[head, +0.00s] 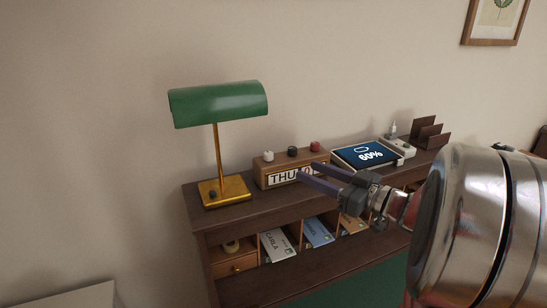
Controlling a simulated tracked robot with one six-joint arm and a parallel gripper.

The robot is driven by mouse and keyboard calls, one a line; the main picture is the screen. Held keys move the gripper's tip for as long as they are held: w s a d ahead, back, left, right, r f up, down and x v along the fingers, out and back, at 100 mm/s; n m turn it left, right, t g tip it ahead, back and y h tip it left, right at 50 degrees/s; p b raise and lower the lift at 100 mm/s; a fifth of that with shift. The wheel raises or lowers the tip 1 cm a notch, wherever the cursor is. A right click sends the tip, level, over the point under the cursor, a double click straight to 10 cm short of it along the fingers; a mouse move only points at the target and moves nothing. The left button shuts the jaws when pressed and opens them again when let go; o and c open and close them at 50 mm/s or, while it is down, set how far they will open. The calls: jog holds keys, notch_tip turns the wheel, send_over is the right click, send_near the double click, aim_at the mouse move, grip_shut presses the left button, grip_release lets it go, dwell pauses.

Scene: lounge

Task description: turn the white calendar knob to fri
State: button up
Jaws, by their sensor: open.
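The wooden calendar (265,182) stands on top of the desk, to the right of the lamp, and its window reads THU, with the figures beside it partly hidden by my gripper. The white knob (268,156) is on the calendar's top at the left. A black knob (292,151) and a red knob (315,146) are to its right. My gripper (303,178) is open and empty, reaching from the right. Its fingertips are in front of the calendar's right part in the picture; I cannot tell whether they touch it. They are apart from the white knob.
A green lamp (218,103) with a brass base stands left of the calendar. A tablet (365,154) showing 60% lies to the right, beside a white device (400,147) and a dark wooden rack (430,133). Envelopes (318,232) fill slots below the top.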

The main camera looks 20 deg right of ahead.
aim_at(272, 156)
jog(key=x, duration=1.3)
jog(key=shift+w+a, duration=0.15)
jog(key=shift+c, duration=0.7)
jog(key=c, duration=0.9)
